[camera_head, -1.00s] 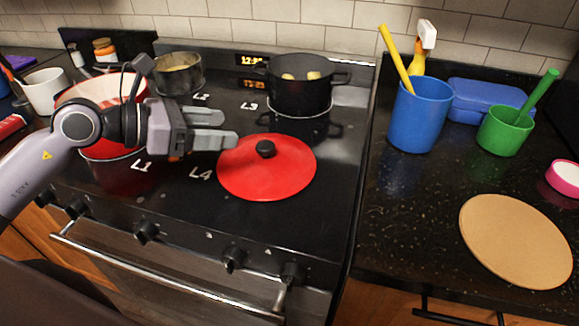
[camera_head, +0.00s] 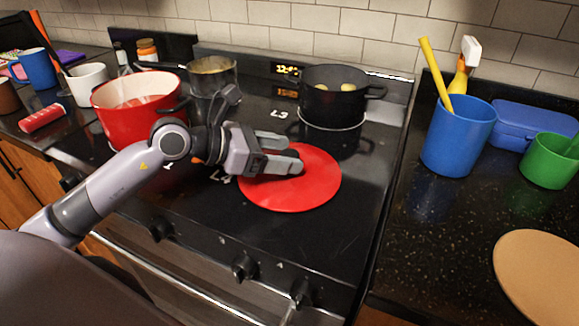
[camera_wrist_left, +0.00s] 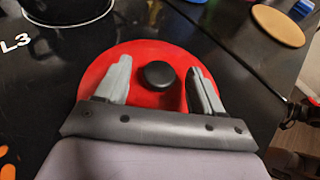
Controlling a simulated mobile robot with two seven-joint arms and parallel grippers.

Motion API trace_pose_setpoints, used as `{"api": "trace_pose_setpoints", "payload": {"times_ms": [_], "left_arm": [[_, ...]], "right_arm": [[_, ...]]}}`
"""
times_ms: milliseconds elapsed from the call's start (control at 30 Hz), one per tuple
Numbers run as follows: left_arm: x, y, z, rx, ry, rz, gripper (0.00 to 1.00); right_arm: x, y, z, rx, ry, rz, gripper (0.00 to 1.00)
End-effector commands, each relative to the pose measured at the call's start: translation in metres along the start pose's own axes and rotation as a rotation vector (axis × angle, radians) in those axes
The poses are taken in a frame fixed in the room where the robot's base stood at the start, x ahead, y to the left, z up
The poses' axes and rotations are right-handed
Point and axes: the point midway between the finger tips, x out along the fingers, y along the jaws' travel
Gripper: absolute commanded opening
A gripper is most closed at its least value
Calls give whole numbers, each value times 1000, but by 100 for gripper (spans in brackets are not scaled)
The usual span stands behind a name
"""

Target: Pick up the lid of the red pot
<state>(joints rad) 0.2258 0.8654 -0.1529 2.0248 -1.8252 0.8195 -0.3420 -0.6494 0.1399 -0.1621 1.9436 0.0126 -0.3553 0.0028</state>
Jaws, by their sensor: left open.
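The red lid (camera_head: 312,190) lies flat on the black stove top, near the L4 mark, and also shows in the left wrist view (camera_wrist_left: 140,60). Its black knob (camera_wrist_left: 160,74) sits between the two fingers in the left wrist view, with gaps on both sides; in the head view the gripper hides it. My left gripper (camera_head: 290,154) is open and over the lid, and its fingers show in the left wrist view (camera_wrist_left: 160,82). The red pot (camera_head: 140,100), without a lid on it, stands at the left of the stove.
A black pot (camera_head: 333,100) stands on the back burner, and a grey pot (camera_head: 212,82) stands behind the red pot. Right of the stove are a blue cup (camera_head: 457,140), a green cup (camera_head: 549,162) and a round tan board (camera_head: 540,270). Tiles close off the back.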

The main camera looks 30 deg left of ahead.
Motion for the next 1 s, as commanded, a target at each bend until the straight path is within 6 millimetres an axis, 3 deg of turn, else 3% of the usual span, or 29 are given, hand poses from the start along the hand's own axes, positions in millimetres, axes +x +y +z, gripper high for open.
{"api": "trace_pose_setpoints", "payload": {"times_ms": [200, 433, 467, 600, 667, 1000], "left_arm": [[18, 0, 1, 0, -1, 0, 68], [19, 0, 0, 1, 0, 0, 68], [19, 0, 0, 1, 0, 0, 64], [19, 0, 0, 1, 0, 0, 19], [19, 0, 0, 1, 0, 0, 2], [17, 0, 5, 3, -3, 1, 2]], "right_arm": [[-3, 1, -4, 2, 2, 3, 43], [-3, 1, -5, 2, 5, 3, 43], [-3, 1, -5, 2, 5, 3, 43], [-3, 1, -5, 2, 6, 4, 43], [-3, 1, -6, 2, 6, 4, 43], [-3, 1, -6, 2, 7, 3, 43]]}}
